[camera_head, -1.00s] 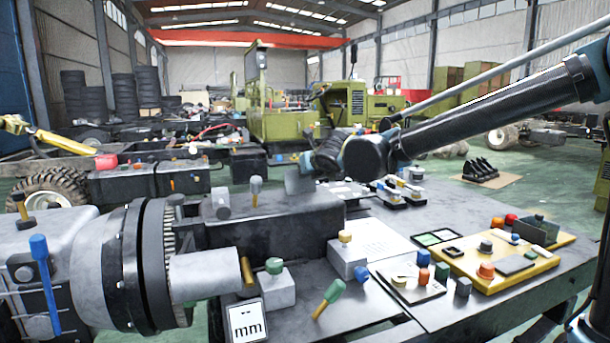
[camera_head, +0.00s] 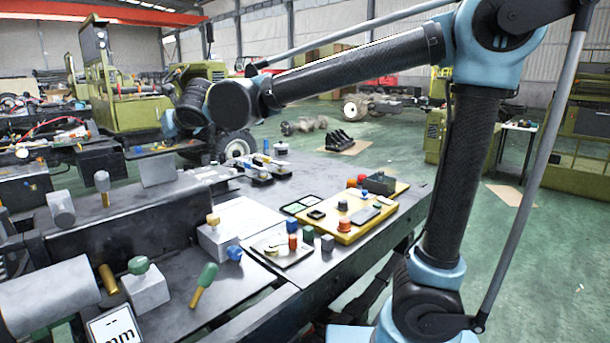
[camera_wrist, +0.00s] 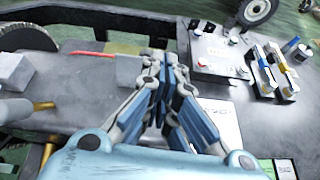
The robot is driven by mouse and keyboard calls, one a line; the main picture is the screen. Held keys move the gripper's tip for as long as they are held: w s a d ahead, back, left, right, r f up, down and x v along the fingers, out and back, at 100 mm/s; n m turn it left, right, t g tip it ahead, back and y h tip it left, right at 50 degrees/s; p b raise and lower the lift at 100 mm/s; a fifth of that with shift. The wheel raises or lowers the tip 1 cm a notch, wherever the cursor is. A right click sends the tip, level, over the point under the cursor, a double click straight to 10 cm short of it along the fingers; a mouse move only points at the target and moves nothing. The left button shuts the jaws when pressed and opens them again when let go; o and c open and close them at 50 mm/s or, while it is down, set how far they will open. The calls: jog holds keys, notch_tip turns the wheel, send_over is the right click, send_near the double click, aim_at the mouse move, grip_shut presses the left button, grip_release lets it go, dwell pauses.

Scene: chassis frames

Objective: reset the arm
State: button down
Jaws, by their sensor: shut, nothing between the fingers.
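My gripper (camera_wrist: 164,62) is shut and empty in the wrist view, its blue-and-grey fingers together above the dark workbench (camera_wrist: 90,110). In the head view my arm reaches from the right side across to the upper left, over the far part of the bench (camera_head: 262,300). The gripper's fingers cannot be made out clearly there.
On the bench are a yellow control board (camera_head: 345,228), a grey block with a yellow knob (camera_head: 215,240), a green-handled tool (camera_head: 205,283) and a display marked mm (camera_head: 115,328). Open green floor (camera_head: 530,265) lies right of the bench. A green vehicle (camera_head: 120,95) stands behind.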

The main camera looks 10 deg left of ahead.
jog(key=w+d+f+m+h, duration=0.3)
jog(key=w+d+m, duration=0.4)
jog(key=d, duration=0.5)
jog(key=w+d+f+m+h, duration=0.25)
jog(key=d+m, duration=0.25)
jog(key=d, duration=0.4)
jog(key=w+d+f+m+h, duration=0.15)
jog(key=d+f+m, duration=0.25)
jog(key=d, duration=0.5)
jog(key=w+d+f+m+h, duration=0.1)
jog(key=w+d+f+m, duration=0.3)
jog(key=d, duration=0.6)
jog(key=s+d+f+m+g+h, duration=0.1)
jog(key=s+d+f+m+g, duration=0.1)
jog(key=s+d+f+m, duration=0.65)
jog(key=s+d+f+m+g+h, duration=0.2)
jog(key=s+d+f+m, duration=0.3)
jog(key=d+m, duration=0.7)
jog(key=s+d+f+m+g, duration=0.1)
jog(key=s+d+f+m, duration=0.1)
jog(key=s, duration=0.2)
jog(key=s+d+f+m+g+y, duration=0.1)
jog(key=s+d+f+m, duration=0.1)
jog(key=s, duration=0.2)
jog(key=shift+s+d+f+m, duration=0.25)
jog(key=shift+f+m, duration=0.1)
jog(key=shift+f, duration=0.05)
